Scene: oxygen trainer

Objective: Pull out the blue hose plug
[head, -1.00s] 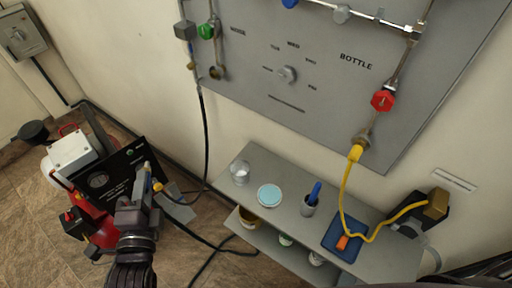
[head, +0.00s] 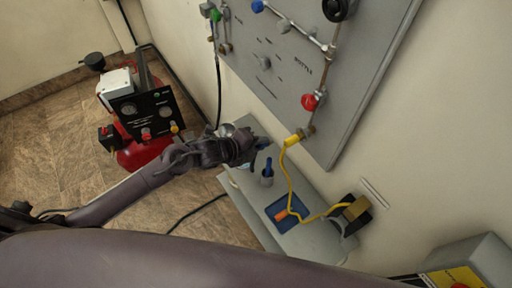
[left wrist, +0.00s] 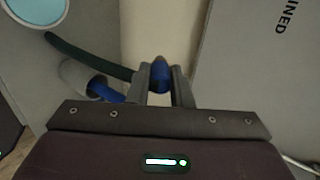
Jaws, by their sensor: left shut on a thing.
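The blue hose plug (left wrist: 160,75) sits between the two fingers of my left gripper (left wrist: 161,88) in the left wrist view. A dark hose (left wrist: 88,57) runs from the left toward the plug, passing behind the left finger. In the head view my left gripper (head: 262,142) is held in the air above the shelf, close to the wall panel, and a small bit of blue shows at its tip. The gripper is shut on the plug. The plug is clear of the compressor (head: 140,108), which stands on the floor at the left. My right gripper is not in view.
The grey shelf (head: 246,220) carries a cup (head: 266,180) with a blue stick and a blue tray (head: 285,212). A yellow hose (head: 290,175) hangs from the wall panel (head: 370,60) beside a red valve knob (head: 310,101). A black hose (head: 218,85) hangs at the panel's left.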

